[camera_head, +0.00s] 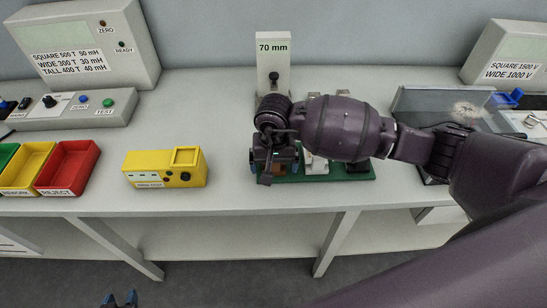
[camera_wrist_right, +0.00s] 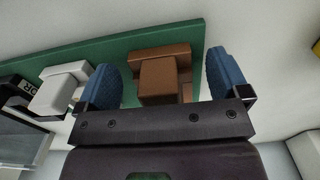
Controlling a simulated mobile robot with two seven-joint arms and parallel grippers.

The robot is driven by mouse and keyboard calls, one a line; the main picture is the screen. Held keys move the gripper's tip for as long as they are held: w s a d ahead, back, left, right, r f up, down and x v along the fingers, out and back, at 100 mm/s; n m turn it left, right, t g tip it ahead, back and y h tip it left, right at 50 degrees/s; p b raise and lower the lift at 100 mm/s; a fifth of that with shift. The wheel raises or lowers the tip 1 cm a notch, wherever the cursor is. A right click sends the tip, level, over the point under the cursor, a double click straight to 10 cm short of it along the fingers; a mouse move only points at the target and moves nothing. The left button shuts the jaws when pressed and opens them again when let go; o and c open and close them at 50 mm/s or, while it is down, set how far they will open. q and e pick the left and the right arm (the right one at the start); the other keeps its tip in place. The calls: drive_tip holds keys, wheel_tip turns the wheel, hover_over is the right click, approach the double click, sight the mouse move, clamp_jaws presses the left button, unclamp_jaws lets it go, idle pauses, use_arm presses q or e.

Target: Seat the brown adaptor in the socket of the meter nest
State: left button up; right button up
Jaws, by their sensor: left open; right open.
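The brown adaptor (camera_wrist_right: 160,78) lies on a green board (camera_wrist_right: 110,45) in the right wrist view, between the two blue fingertips of my right gripper (camera_wrist_right: 163,82). The gripper is open, with gaps on both sides of the adaptor. In the head view my right gripper (camera_head: 275,168) points down at the left end of the board, and my wrist hides most of the adaptor. My left gripper (camera_head: 120,300) is open and empty at the bottom edge, away from the table. No part is clearly marked as the meter nest; a yellow box (camera_head: 140,166) has a raised square frame on top.
A white adaptor (camera_wrist_right: 58,92) and a black one stand beside the brown one on the board. A 70 mm gauge (camera_head: 273,60) stands behind. Red (camera_head: 68,170) and yellow bins and a grey meter (camera_head: 85,45) are at left. The table between yellow box and board is clear.

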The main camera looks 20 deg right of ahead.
drive_tip(key=shift+f, duration=0.15)
drive_tip(key=c, duration=1.1)
